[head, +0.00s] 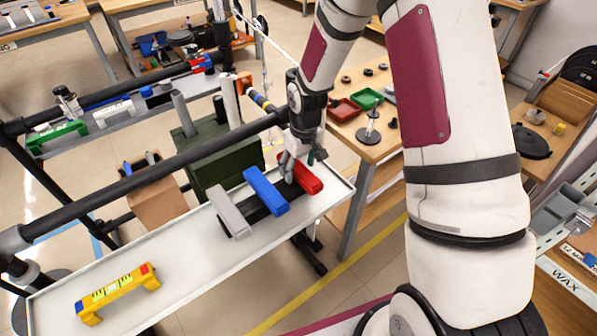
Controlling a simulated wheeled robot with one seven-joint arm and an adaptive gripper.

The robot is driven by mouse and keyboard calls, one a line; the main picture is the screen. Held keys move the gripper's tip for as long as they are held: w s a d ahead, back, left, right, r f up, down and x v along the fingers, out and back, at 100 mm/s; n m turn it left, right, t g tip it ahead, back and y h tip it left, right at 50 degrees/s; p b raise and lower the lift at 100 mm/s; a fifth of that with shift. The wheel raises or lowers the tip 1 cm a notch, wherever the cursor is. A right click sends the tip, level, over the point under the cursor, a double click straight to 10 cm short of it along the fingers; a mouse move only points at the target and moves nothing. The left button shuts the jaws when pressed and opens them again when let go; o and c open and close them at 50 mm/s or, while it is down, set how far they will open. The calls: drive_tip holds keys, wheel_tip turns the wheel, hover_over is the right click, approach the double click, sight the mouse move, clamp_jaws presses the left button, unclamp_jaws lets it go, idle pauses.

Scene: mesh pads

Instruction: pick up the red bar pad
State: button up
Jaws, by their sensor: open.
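The red bar pad (308,180) lies at the right end of a row on the white tray table, beside a blue bar pad (265,190) and a grey bar pad (230,211). Dark material shows between and under the bars. My gripper (287,170) points down at the red bar's left side, close over it. The fingers are open and overlap part of the bar in this view. I cannot tell whether they touch it. The fingertips are small and partly hard to make out.
The white tray table (190,275) has a raised rim and free room in its middle. A yellow level-like tool (118,292) sits at its left. A black rail (150,178) runs along behind. A dark green box (222,150) stands behind the tray. A wooden bench (375,140) with trays is at the right.

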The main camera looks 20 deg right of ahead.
drive_tip(key=shift+w+f, duration=0.1)
drive_tip(key=shift+f, duration=0.55)
drive_tip(key=shift+f, duration=0.25)
clamp_jaws()
idle(0.4)
